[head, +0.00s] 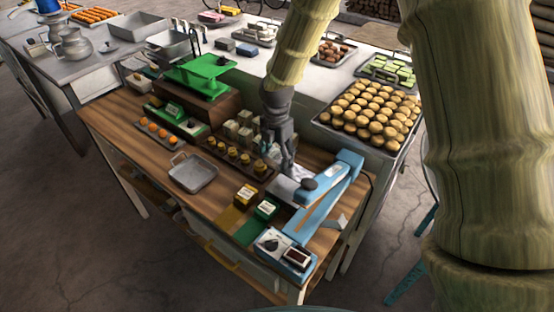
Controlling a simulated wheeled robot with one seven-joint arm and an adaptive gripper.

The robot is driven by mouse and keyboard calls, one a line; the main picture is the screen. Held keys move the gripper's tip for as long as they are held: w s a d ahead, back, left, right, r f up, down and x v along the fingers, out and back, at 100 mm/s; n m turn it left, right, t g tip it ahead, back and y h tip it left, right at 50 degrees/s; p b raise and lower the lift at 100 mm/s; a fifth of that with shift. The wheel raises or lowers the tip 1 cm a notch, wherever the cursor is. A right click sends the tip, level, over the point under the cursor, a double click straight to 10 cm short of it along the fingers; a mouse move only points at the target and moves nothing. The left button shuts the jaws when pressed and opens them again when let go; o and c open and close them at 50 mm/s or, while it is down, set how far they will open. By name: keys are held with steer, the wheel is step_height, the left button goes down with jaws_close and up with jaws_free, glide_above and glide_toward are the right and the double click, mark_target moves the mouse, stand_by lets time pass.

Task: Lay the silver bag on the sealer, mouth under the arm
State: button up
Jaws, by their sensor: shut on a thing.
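The blue sealer (328,210) stands at the right end of the wooden table, with its long arm raised over its base and a dark knob at the arm's near-left end. My gripper (287,174) points down just left of the sealer's arm, shut on the silver bag (282,189). The bag shows as a small pale grey patch beside the sealer, partly hidden by my gripper. I cannot tell whether its mouth is under the arm or whether it touches the sealer.
A grey square pan (194,173) and yellow and green blocks (266,209) lie left of the sealer. A rack of dark jars with yellow tops (233,154) stands behind. A green scale (206,73) and a tray of round buns (371,112) are farther back.

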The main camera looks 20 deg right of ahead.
mark_target(295, 169)
steer(key=shift+w+f, duration=0.45)
steer(key=shift+f, duration=0.15)
steer(key=shift+w+f, duration=0.4)
steer(key=shift+f, duration=0.2)
steer(key=shift+s+f+b, duration=0.5)
steer(key=shift+s+b, duration=0.4)
steer(key=shift+b, duration=0.1)
steer(key=shift+w+d+f, duration=0.2)
steer(key=shift+f, duration=0.3)
steer(key=shift+s+d+f+b, duration=0.1)
steer(key=shift+d+f+b, duration=0.1)
steer(key=shift+b, duration=0.15)
steer(key=shift+s+d+r+b, duration=0.1)
steer(key=shift+s+d+b, duration=0.2)
steer(key=shift+s, duration=0.25)
steer(key=shift+s+d+r+b, duration=0.15)
steer(key=shift+s+d, duration=0.1)
steer(key=shift+s, duration=0.3)
steer(key=shift+s+d+f+p, duration=0.25)
steer(key=shift+s+d+p, duration=0.15)
steer(key=shift+d, duration=0.1)
steer(key=shift+s+d, duration=0.35)
steer(key=shift+s, duration=0.2)
steer(key=shift+s+d+f, duration=0.1)
steer(key=shift+s+d, duration=0.15)
steer(key=shift+s, duration=0.05)
steer(key=shift+s+d, duration=0.1)
